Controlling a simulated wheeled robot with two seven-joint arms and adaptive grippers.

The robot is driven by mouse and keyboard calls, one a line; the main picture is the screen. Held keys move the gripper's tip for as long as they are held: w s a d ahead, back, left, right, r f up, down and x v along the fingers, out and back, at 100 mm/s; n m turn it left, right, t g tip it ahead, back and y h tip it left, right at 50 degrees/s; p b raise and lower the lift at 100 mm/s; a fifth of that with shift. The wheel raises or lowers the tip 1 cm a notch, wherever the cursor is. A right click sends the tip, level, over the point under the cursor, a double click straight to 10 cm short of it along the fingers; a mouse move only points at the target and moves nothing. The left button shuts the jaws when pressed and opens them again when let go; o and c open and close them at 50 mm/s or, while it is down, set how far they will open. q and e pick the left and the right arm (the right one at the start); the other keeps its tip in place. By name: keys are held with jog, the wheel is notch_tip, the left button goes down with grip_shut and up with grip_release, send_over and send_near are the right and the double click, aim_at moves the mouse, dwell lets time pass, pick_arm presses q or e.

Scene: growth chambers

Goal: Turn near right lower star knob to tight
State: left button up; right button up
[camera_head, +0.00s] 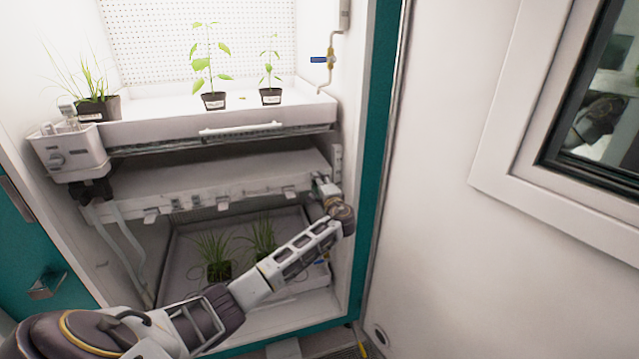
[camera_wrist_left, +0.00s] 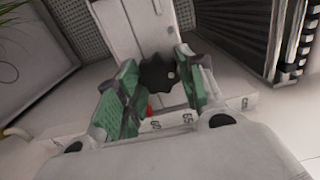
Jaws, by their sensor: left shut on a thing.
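The black star knob (camera_wrist_left: 159,72) is in the left wrist view, between the green-padded fingers of my left gripper (camera_wrist_left: 156,86). The fingers are shut on it from both sides. In the head view my left gripper (camera_head: 323,186) reaches to the right end of the lower shelf (camera_head: 225,172), by the near right post. The knob is hidden there behind the gripper. A scale with the numbers 60 and 65 (camera_wrist_left: 172,122) and a small red mark (camera_wrist_left: 149,111) lie just below the knob in the wrist view. How tight the knob is, I cannot tell. My right gripper is not in view.
The upper tray (camera_head: 225,126) holds potted plants. Potted grass (camera_head: 215,258) stands in the bottom tray below the shelf. A white box with tubes (camera_head: 70,150) hangs at the left. The teal door frame (camera_head: 376,130) is close to the right of my gripper.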

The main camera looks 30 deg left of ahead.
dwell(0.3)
pick_arm(q)
jog(key=o, duration=1)
jog(key=shift+d, duration=0.1)
jog(key=shift+c, duration=0.2)
jog(key=shift+o, duration=0.2)
jog(key=v, duration=1.2)
jog(key=shift+f, duration=0.1)
